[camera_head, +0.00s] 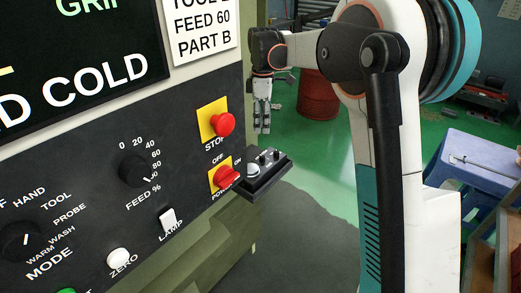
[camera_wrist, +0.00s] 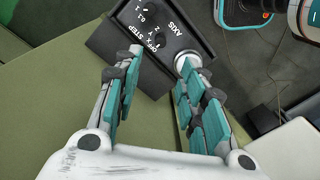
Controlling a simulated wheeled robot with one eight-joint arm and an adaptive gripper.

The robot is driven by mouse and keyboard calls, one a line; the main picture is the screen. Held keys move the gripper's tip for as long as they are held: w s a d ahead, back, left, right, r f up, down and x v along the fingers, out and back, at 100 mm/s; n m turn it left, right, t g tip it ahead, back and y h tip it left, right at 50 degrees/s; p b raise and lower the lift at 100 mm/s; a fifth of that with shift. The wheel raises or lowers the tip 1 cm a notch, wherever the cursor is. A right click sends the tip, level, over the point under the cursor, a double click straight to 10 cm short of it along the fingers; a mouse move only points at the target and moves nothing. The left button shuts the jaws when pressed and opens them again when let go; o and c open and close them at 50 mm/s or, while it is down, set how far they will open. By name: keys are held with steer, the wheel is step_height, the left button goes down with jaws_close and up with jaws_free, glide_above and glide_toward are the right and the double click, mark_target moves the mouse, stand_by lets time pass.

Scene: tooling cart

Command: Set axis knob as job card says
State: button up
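A small black control box (camera_head: 265,180) juts out from the machine panel's right end. It carries two small dark knobs and a pale round button (camera_head: 252,170). In the wrist view the box (camera_wrist: 125,45) is at the top, with a knob (camera_wrist: 152,9) near a 0.1/1 scale and another knob (camera_wrist: 158,40) near axis letters. Their settings are too small to read surely. My gripper (camera_head: 262,130) points down above the box. In the wrist view my gripper (camera_wrist: 160,60) is open, its fingers apart and empty. The job card (camera_head: 205,28) shows FEED 60 and PART B; its upper part is cut off.
The panel holds a red STOP button (camera_head: 224,124), a red POWER switch (camera_head: 228,177), a FEED % knob (camera_head: 133,170), a MODE knob (camera_head: 18,240) and a LAMP switch (camera_head: 167,218). A red drum (camera_head: 318,97) and a bluish table (camera_head: 470,165) stand farther back on green floor.

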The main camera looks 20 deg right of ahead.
mark_target(262, 156)
steer(key=f, duration=0.4)
steer(key=f+b, duration=0.1)
steer(key=f, duration=0.7)
steer(key=shift+s+a+f+b, duration=0.1)
steer(key=shift+s+f+b, duration=0.15)
steer(key=shift+f+b, duration=0.1)
jaws_close()
